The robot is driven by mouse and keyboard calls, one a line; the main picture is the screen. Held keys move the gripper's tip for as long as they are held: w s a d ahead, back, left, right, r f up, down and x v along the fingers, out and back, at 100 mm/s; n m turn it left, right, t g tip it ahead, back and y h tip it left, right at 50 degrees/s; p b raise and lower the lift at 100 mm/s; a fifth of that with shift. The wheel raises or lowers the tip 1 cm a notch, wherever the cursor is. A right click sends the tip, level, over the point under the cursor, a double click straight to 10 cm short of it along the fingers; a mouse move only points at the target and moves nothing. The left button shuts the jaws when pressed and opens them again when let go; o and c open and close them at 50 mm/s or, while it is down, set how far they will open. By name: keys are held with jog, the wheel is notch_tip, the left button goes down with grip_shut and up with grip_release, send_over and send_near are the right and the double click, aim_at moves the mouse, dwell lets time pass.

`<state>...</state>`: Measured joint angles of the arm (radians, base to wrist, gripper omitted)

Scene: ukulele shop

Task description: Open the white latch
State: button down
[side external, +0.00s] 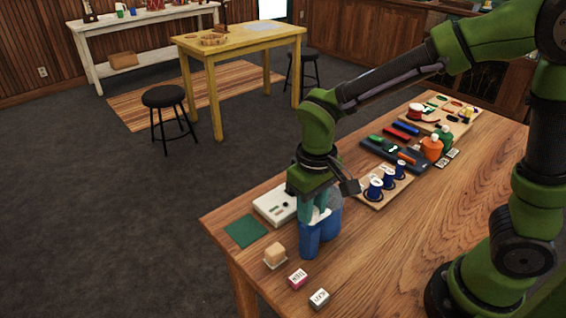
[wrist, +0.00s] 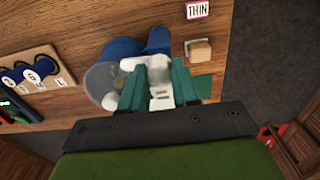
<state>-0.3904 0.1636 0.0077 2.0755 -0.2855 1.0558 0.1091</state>
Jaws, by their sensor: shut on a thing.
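A blue container (side external: 312,236) with a greyish see-through round part (side external: 335,200) stands near the table's front left edge. The blue container (wrist: 122,48) and the see-through part (wrist: 100,82) also show in the wrist view. The white latch (side external: 319,216) is at the container's top, partly hidden by my fingers. My gripper (side external: 313,208) points down at it. In the wrist view, my teal fingers (wrist: 158,70) are shut on the white latch (wrist: 157,75), one on each side. How far the latch is turned cannot be seen.
A white box (side external: 274,205) stands close behind my gripper, by a green mat (side external: 245,232). A tan block (side external: 275,255) and small labelled boxes (side external: 297,278) lie in front. A board with blue-and-white cups (side external: 381,187) is at right. Free wood lies right of the container.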

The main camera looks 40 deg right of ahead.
jog(key=m, duration=0.4)
jog(key=shift+m, duration=0.3)
jog(key=m, duration=0.4)
jog(key=shift+m, duration=0.3)
jog(key=c, duration=0.8)
grip_release()
notch_tip(320, 180, up, 17)
